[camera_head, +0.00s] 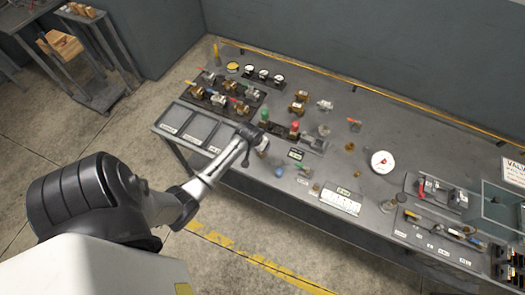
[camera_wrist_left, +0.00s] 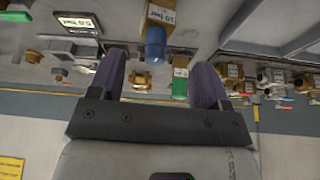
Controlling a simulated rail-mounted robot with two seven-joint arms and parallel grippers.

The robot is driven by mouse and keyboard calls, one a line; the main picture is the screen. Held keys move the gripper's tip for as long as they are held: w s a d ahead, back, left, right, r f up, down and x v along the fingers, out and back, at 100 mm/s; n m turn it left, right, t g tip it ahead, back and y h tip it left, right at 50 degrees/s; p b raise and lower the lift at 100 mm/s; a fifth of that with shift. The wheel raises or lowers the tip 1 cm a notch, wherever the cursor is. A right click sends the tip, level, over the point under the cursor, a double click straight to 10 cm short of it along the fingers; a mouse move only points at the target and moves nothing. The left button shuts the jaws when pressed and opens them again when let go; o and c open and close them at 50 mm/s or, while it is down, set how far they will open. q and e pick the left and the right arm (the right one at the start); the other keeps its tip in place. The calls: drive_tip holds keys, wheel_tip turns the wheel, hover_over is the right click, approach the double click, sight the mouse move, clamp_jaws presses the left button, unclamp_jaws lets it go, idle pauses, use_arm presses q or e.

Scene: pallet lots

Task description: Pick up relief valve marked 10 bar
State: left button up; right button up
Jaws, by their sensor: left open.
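In the left wrist view a brass relief valve (camera_wrist_left: 156,17) with a blue cap (camera_wrist_left: 155,46) carries a white label that looks like 10 bar, seen upside down. My left gripper (camera_wrist_left: 160,62) is open, with its two dark fingers spread and the blue cap showing between them in the picture. I see no contact with the valve. A green-capped valve (camera_wrist_left: 180,85) stands beyond. In the head view my left gripper (camera_head: 255,141) is over the bench's front edge, and it hides the blue-capped valve there. My right gripper is not in view.
The grey bench (camera_head: 345,130) holds green-topped (camera_head: 264,114) and red-topped valves (camera_head: 294,126), a small sign (camera_head: 296,154) and a round white gauge (camera_head: 383,161). Grey trays (camera_head: 197,128) lie left of the gripper. A clear box (camera_head: 497,210) stands at right.

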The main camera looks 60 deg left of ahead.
use_arm(q)
drive_tip(key=shift+x, duration=2.65)
drive_tip(key=shift+w+d, duration=0.15)
drive_tip(key=shift+w, duration=0.05)
drive_tip(key=shift+r, duration=0.1)
clamp_jaws()
